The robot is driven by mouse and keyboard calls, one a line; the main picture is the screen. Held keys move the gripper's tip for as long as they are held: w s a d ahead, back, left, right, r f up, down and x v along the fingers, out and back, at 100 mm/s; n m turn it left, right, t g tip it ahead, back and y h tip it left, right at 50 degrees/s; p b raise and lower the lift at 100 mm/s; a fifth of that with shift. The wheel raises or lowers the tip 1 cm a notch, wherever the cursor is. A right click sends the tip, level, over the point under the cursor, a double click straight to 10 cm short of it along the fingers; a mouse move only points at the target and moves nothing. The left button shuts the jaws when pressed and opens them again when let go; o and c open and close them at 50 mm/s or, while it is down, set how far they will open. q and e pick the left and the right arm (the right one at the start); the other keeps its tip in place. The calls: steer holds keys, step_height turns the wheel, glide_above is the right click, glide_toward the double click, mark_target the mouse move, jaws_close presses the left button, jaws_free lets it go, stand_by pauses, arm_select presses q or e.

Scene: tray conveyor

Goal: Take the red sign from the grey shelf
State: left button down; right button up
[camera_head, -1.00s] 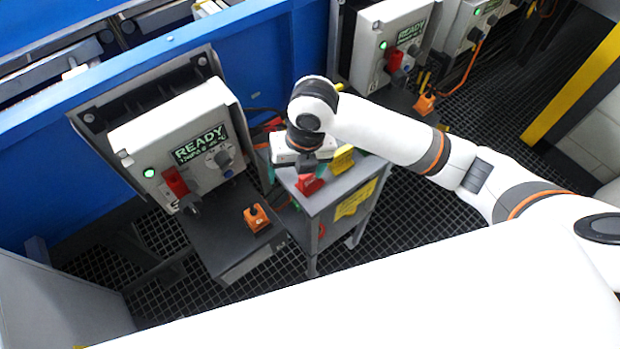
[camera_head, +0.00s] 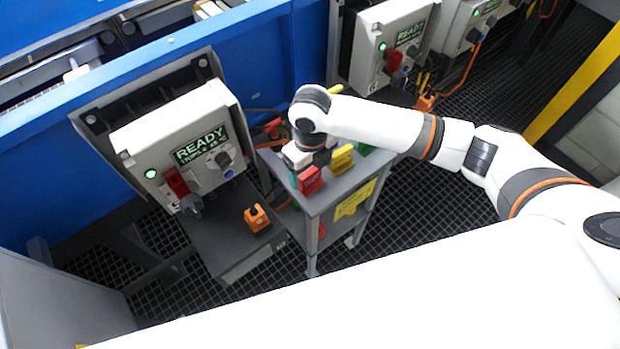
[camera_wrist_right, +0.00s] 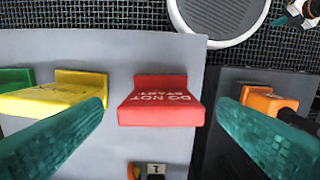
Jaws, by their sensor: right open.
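The red sign (camera_head: 310,181) stands on the grey shelf (camera_head: 327,202), at the shelf's left front part in the head view. In the right wrist view the red sign (camera_wrist_right: 162,101) reads "DO NOT START" and shows between my two teal fingers. My right gripper (camera_wrist_right: 160,125) is open, with the fingers apart on both sides of the sign and no contact visible. In the head view my right gripper (camera_head: 308,160) is over the shelf, just behind the sign, its fingers mostly hidden. My left gripper does not show.
A yellow sign (camera_head: 341,158) stands beside the red one, and a green sign (camera_wrist_right: 16,78) is beyond it. Left of the shelf is a control box (camera_head: 180,140) reading READY, with an orange device (camera_head: 257,218) on the dark ledge below. A blue wall (camera_head: 270,60) runs behind.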

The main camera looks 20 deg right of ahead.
mark_target(310, 171)
steer(key=shift+f, duration=1.6)
steer(key=shift+c, duration=0.3)
steer(key=shift+w, duration=0.1)
steer(key=c, duration=1.1)
